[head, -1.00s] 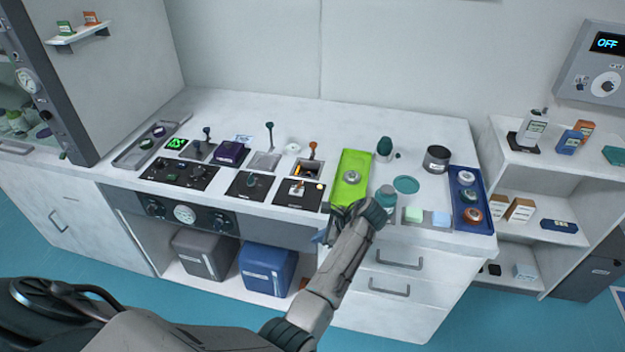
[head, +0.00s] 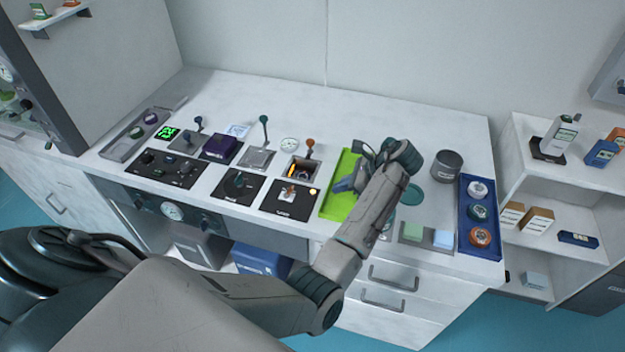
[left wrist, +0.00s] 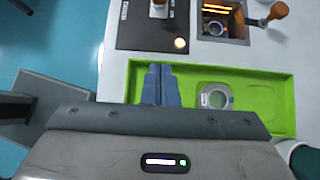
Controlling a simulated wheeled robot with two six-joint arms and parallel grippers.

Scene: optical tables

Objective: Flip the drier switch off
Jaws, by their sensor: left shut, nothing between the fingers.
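My left gripper (head: 343,186) is shut and empty over the green tray, right of the panel.
Left of the panel is another black panel with a dark knob (head: 238,182). Upright levers (head: 264,130) stand behind. A dark cup (head: 447,166) and a blue tray (head: 485,250) are to the right.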

